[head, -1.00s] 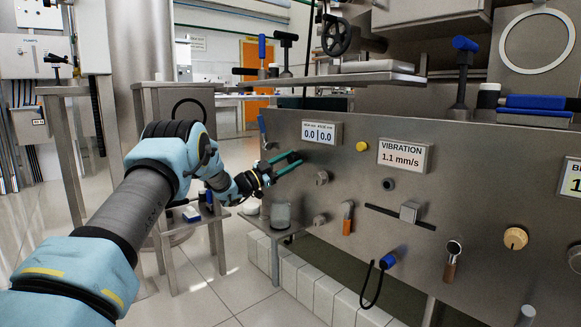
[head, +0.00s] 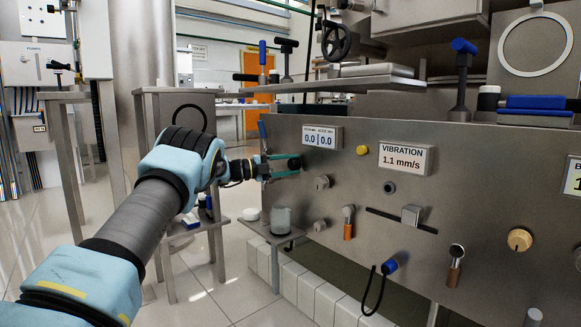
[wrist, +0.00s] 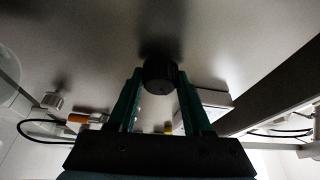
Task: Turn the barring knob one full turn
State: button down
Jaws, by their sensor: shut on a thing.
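The barring knob (wrist: 161,75) is a dark round knob on the steel panel. In the wrist view it sits between the tips of my gripper's two green fingers (wrist: 160,85), which touch it on both sides. In the head view the dark knob (head: 294,164) shows at my gripper (head: 290,167), below and left of the display reading 0.0 | 0.0. My gripper is shut on it, reaching the panel from the left. The fingers partly hide the knob, and I see no mark showing its angle.
The steel panel (head: 330,250) also bears grey knobs (head: 322,183), an orange-handled lever (head: 348,222), a slider (head: 411,215) and a vibration display (head: 406,158). A beaker (head: 281,220) stands on a low shelf below my gripper. Open floor lies to the left.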

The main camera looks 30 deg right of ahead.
jog(key=m+y, duration=0.1)
jog(key=m, duration=0.2)
jog(key=m+t+y+b, duration=0.1)
jog(key=m, duration=0.1)
jog(key=shift+m, duration=0.4)
jog(key=m+t+y+b, duration=0.1)
jog(key=m+b, duration=0.1)
jog(key=m+t+y+b, duration=0.1)
jog(key=m, duration=0.1)
jog(key=shift+s+f+m+b, duration=0.1)
jog(key=shift+m+b, duration=0.2)
jog(key=shift+b, duration=0.05)
jog(key=m+t+b, duration=0.2)
jog(key=m+b, duration=0.1)
jog(key=b, duration=0.1)
jog(key=shift+y, duration=0.4)
jog(key=m+t+b, duration=0.2)
jog(key=m+b, duration=0.1)
jog(key=b, duration=0.2)
jog(key=shift+s+d+f+b, duration=0.1)
jog(key=shift+b, duration=0.2)
jog(key=shift+m+t+b, duration=0.8)
jog(key=shift+m+b, duration=0.1)
jog(key=shift+r+m+t+b, duration=0.3)
jog(key=shift+m+t, duration=0.2)
jog(key=shift+m, duration=0.3)
jog(key=shift+c, duration=1.7)
grip_release()
